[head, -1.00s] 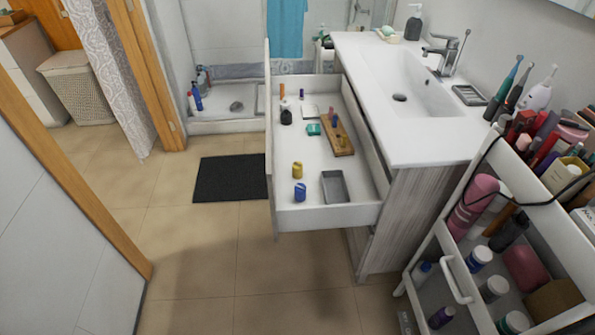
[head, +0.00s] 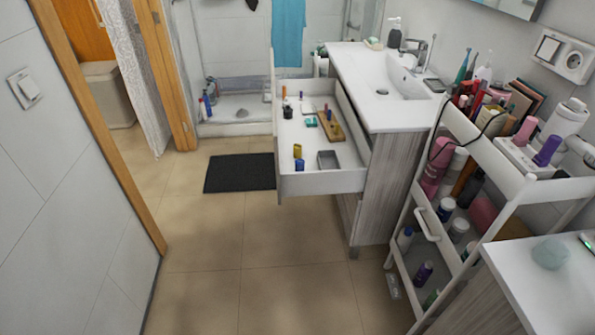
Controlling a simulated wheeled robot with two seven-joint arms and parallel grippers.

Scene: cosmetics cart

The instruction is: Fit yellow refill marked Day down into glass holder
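A small yellow piece (head: 297,151), possibly the refill, stands in the open white drawer (head: 322,184) under the sink. It is too small to read any mark on it. A blue piece (head: 299,164) stands close by it. A pale greenish translucent round piece (head: 550,253), possibly the glass holder, sits on a white top (head: 545,290) at the lower right. I cannot see inside it. Neither of my grippers is in view.
The drawer also holds a grey tray (head: 328,160), a wooden board (head: 336,132) and a dark jar (head: 287,112). A crowded white cart (head: 470,141) stands between the sink cabinet and the white top. The tiled floor (head: 205,245) in front is clear; a black mat (head: 240,173) lies beyond.

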